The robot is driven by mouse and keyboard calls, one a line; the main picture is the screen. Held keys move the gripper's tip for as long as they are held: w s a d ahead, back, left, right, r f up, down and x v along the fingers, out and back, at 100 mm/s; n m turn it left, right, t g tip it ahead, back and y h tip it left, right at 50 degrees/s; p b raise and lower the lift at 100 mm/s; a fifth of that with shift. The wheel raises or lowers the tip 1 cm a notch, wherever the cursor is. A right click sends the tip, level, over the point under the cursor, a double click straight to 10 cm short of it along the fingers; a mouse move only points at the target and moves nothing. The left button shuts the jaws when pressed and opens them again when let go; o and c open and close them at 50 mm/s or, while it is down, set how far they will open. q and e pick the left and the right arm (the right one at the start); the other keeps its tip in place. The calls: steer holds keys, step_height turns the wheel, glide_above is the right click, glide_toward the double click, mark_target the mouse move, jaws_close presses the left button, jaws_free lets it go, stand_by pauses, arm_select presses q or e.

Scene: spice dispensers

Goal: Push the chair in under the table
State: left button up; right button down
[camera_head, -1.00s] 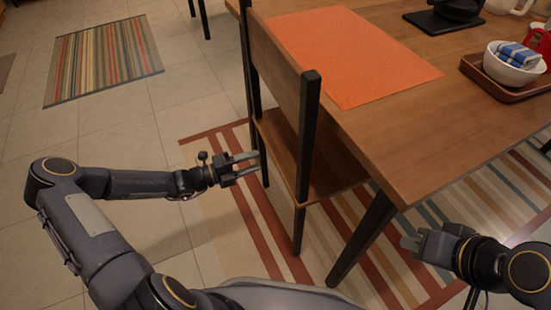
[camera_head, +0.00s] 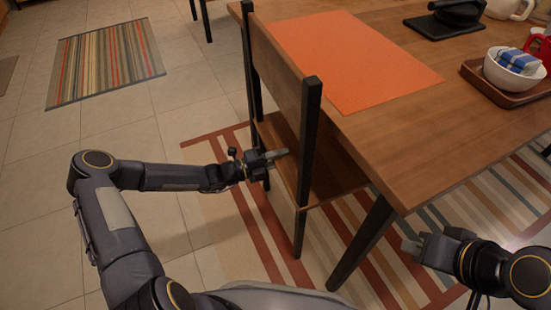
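The chair (camera_head: 285,70) has a brown wooden back panel and seat with black posts. It stands at the left edge of the wooden table (camera_head: 400,150), its seat (camera_head: 335,175) partly under the tabletop. My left gripper (camera_head: 282,154) is at the open gap below the back panel, between the two back posts. Its fingers look close together, but their gap and any contact with the chair are unclear. My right gripper (camera_head: 410,246) is low at the right, in front of the table, apart from the chair. Its fingertips are too small to judge.
An orange placemat (camera_head: 350,60) lies on the table near the chair. A tray (camera_head: 480,75) with a white bowl (camera_head: 513,68) and a blue cloth stands at the right. A striped rug (camera_head: 262,240) lies under the chair and table.

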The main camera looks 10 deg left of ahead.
arm_select(q)
jaws_close()
stand_by(1.1)
